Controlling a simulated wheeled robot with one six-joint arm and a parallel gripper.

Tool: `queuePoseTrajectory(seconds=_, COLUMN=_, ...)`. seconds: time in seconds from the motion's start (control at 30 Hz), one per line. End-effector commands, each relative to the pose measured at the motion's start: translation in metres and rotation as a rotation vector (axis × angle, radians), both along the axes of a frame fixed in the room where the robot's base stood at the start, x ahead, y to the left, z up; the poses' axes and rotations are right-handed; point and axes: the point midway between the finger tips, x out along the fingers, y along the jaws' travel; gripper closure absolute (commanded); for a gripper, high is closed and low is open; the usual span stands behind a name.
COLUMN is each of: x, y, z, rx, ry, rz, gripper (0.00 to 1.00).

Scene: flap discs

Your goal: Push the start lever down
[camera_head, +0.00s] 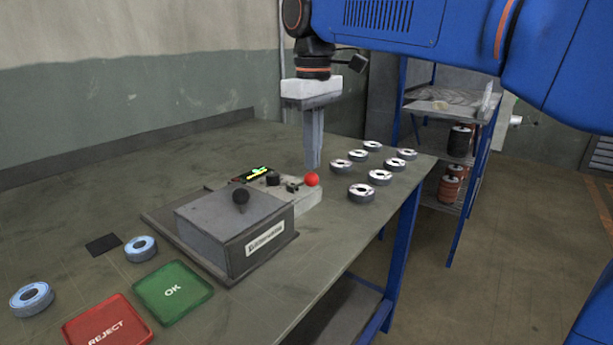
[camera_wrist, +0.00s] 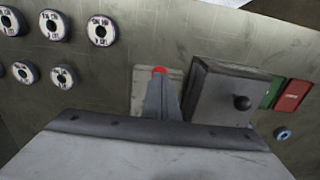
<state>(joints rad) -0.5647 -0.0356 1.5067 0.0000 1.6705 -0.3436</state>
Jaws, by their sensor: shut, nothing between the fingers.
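The start lever shows as a red ball knob (camera_head: 312,179) at the right end of the light grey control panel (camera_head: 308,200), behind the grey box. My gripper (camera_head: 313,165) is shut and empty, pointing down, with its fingertips just above the red knob. In the wrist view the red knob (camera_wrist: 159,70) shows just past the tips of my gripper (camera_wrist: 160,82). The fingers hide part of the panel there, and I cannot tell whether they touch the knob.
A grey box with a black knob (camera_head: 241,197) stands in front of the panel. Several flap discs (camera_head: 361,192) lie to the right. The green OK pad (camera_head: 172,291), red REJECT pad (camera_head: 106,322) and two blue-rimmed discs (camera_head: 141,248) lie at front left.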

Motion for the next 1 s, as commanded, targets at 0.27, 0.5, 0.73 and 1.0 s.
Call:
queuePoseTrajectory(seconds=0.27, x=0.0, y=0.0, z=-0.007, rx=0.0, ry=0.0, rz=0.0, gripper=1.0)
queuePoseTrajectory(seconds=0.5, x=0.0, y=0.0, z=-0.013, rx=-0.001, ry=0.001, rz=0.0, gripper=1.0)
queuePoseTrajectory(seconds=0.73, x=0.0, y=0.0, z=-0.02, rx=0.0, ry=0.0, rz=0.0, gripper=1.0)
queuePoseTrajectory(seconds=1.0, x=0.0, y=0.0, z=-0.028, rx=0.0, ry=0.0, rz=0.0, gripper=1.0)
